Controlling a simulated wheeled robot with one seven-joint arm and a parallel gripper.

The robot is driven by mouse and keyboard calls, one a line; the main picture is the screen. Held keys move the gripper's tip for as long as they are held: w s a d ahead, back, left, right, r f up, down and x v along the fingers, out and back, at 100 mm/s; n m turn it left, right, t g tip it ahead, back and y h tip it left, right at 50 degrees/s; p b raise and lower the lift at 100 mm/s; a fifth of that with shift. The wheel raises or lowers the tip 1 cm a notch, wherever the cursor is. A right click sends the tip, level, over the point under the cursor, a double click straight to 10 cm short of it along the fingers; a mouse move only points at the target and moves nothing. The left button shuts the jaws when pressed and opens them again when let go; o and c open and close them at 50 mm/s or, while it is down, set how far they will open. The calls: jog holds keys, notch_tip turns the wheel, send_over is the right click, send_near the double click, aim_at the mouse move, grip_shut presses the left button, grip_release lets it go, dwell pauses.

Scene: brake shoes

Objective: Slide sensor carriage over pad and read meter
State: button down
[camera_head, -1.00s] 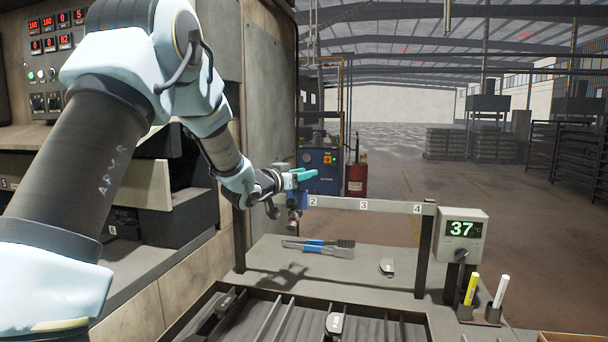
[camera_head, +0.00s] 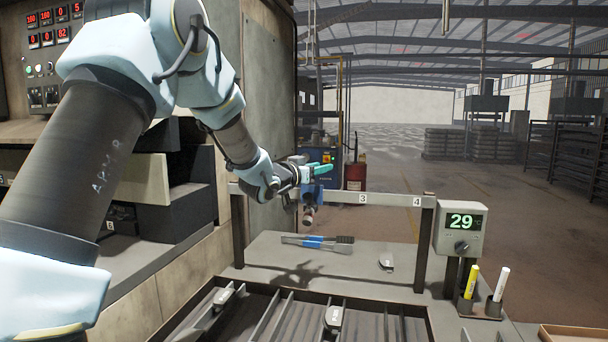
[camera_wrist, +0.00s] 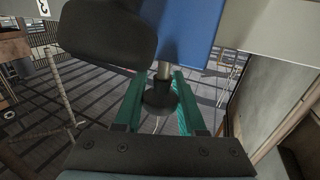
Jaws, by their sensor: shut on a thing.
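My gripper (camera_head: 320,168) has teal fingers and is at the left part of the rail (camera_head: 385,199). In the wrist view its fingers (camera_wrist: 160,102) are shut on the dark knob (camera_wrist: 160,92) of the blue sensor carriage (camera_wrist: 190,32). The carriage (camera_head: 311,194) sits on the rail left of the number 3 label, with a dark sensor head (camera_head: 308,216) hanging below. The meter (camera_head: 461,230) at the rail's right end reads 29. A small grey pad (camera_head: 386,262) lies on the bench below the rail, to the right of the carriage.
A blue-handled brush (camera_head: 318,242) lies on the grey bench (camera_head: 270,262). Two pads (camera_head: 223,296) (camera_head: 333,317) rest in the slatted tray in front. Yellow and white markers (camera_head: 472,283) stand beside the meter. The rail is clear between the carriage and the right post (camera_head: 425,245).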

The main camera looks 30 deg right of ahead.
jog(key=s+d+b, duration=0.3)
jog(key=s+d, duration=0.3)
jog(key=shift+d, duration=0.25)
jog(key=c, duration=0.5)
grip_release()
jog(key=b+v, duration=0.3)
jog(key=v, duration=0.7)
jog(key=shift+s+a+r, duration=0.1)
jog(key=shift+s+a, duration=0.1)
jog(key=shift+a, duration=0.15)
